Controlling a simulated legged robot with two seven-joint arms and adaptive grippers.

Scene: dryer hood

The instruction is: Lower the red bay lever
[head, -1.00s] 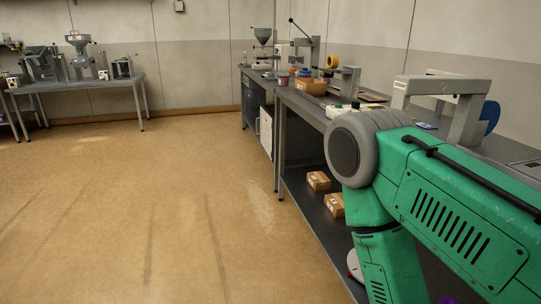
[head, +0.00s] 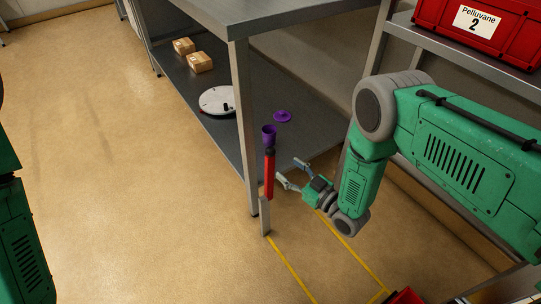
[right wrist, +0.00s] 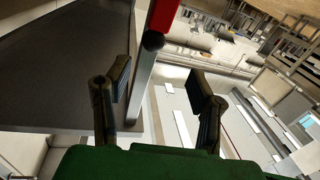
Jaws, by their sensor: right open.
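The red bay lever (head: 269,178) stands upright beside the front leg of the workbench, with a black upper end and a grey post (head: 265,216) below it. My right gripper (head: 290,171) is open just to the right of the lever, its fingers pointing toward it; I see no contact. In the right wrist view the red lever (right wrist: 163,14) shows at the top, beyond and between the open fingers (right wrist: 158,80). My left gripper is out of view; only part of my left arm shows at the left edge.
The workbench leg (head: 243,120) stands close behind the lever. A purple cup (head: 269,135) shows just above the lever's top. The lower shelf holds a purple lid (head: 283,116), a white disc (head: 217,100) and boxes (head: 200,62). A red bin (head: 482,30) sits at upper right. Floor at left is clear.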

